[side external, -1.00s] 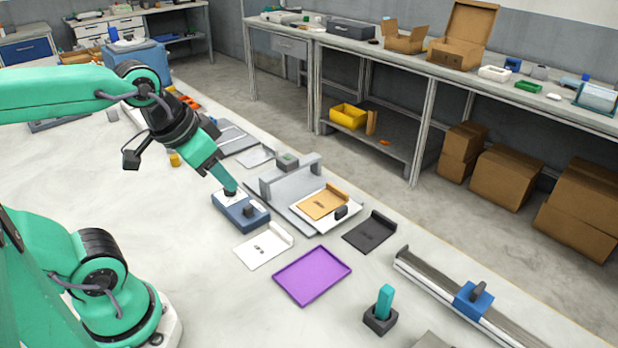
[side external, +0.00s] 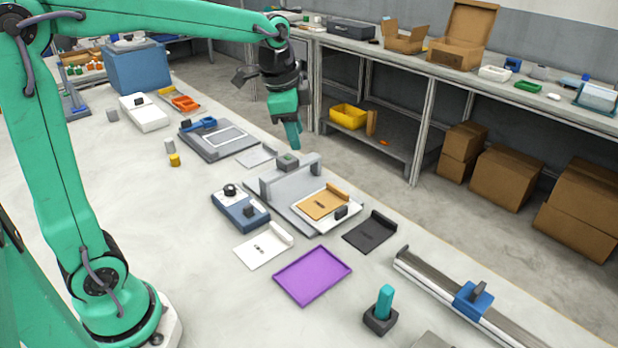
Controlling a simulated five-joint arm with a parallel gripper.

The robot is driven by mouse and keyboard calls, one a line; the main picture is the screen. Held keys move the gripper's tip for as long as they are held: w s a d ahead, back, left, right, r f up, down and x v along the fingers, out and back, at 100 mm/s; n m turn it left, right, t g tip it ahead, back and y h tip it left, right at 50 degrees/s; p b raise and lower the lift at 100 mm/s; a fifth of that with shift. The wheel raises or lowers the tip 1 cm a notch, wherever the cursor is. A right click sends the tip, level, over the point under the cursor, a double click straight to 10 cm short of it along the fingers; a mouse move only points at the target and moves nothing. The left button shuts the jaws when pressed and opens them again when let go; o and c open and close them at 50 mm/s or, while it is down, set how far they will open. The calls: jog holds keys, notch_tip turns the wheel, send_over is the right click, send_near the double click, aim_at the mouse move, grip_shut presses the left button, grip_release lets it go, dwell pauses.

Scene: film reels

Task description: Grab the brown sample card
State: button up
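The brown sample card (side external: 322,204) lies on a white plate (side external: 346,223) on the grey fixture (side external: 288,207), with a raised brown tab along its far edge. A small dark clip or knob sits by its right corner. My gripper (side external: 294,146) points down above the far end of the fixture, over a small grey block with a green top (side external: 287,161). It is up and to the left of the card and apart from it. The fingers show as one narrow teal shape, so I cannot tell whether they are open. Nothing is visibly held.
A white card (side external: 263,246) and a black card (side external: 370,231) lie on either side of the fixture. A blue device with a black knob (side external: 240,211) is left of it. A purple tray (side external: 312,275), a teal-handled stand (side external: 381,312) and a rail (side external: 465,297) are nearer the front.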

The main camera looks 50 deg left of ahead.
jog(key=w+a+f+m+g, duration=0.1)
jog(key=w+a+f+m, duration=0.1)
jog(key=w+f+m, duration=0.6)
jog(key=m+g, duration=0.1)
jog(key=g, duration=0.1)
send_over(339, 189)
jog(key=f, duration=0.7)
jog(key=shift+s+a+f, duration=0.15)
jog(key=shift+a+f, duration=0.05)
jog(key=shift+f, duration=0.15)
jog(key=shift+d+f, duration=0.1)
jog(key=shift+f, duration=3.75)
grip_shut()
